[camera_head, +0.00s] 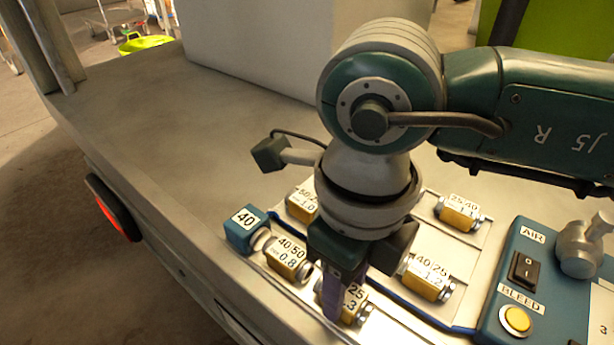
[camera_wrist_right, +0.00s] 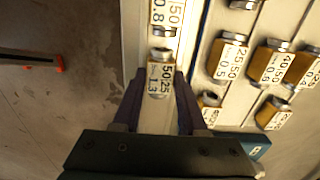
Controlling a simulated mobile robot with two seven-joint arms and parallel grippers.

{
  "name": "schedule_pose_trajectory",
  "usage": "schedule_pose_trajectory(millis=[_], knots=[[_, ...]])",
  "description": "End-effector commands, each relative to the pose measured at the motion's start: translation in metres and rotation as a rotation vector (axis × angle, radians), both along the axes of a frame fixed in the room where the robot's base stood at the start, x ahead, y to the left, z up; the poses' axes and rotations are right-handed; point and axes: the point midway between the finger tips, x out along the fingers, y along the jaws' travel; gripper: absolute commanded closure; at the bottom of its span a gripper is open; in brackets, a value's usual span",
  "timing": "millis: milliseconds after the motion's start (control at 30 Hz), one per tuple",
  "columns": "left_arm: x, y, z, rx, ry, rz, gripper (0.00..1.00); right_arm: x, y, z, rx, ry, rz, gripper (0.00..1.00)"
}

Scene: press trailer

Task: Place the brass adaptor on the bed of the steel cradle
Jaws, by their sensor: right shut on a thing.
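My right gripper (camera_head: 340,297) points down over the front edge of the trailer bed. It is shut on a brass adaptor (camera_head: 356,302) with a white label reading 50/25 and 1.3. In the right wrist view this adaptor (camera_wrist_right: 160,82) sits between the two dark fingers, with a steel fitting showing at its far end. In the head view a finger partly hides it. I cannot tell whether it is clear of the surface below. A blue block marked 40 (camera_head: 245,229) with a steel end stands to the left. I cannot make out the steel cradle for certain. My left gripper is not in view.
Other labelled brass adaptors stand close by, including 40/50 (camera_head: 289,262), 40/25 (camera_head: 427,279) and 25-40 (camera_head: 461,212). A blue control panel (camera_head: 530,250) with a switch and yellow button is at the right. The trailer bed (camera_head: 200,150) is clear at left.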

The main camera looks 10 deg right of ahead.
Motion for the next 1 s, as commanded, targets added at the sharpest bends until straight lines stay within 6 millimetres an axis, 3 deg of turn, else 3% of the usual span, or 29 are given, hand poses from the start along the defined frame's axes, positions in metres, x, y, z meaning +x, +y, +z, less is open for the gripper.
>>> schedule_pose_trajectory(millis=[333, 367, 600, 867, 1000], knots=[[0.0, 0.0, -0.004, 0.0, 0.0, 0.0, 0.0, 0.0, 0.0, -0.004, 0.001, -0.001, 0.0, 1.0], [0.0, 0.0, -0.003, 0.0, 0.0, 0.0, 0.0, 0.0, 0.0, -0.003, 0.0, 0.0, -0.001, 0.56], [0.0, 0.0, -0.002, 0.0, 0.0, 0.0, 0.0, 0.0, 0.0, -0.002, 0.0, 0.0, -0.001, 0.29], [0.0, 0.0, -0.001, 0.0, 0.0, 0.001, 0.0, 0.0, 0.0, -0.001, 0.0, 0.0, -0.001, 0.28], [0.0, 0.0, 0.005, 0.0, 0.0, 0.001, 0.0, 0.001, 0.0, 0.012, 0.002, -0.002, 0.0, 0.28]])
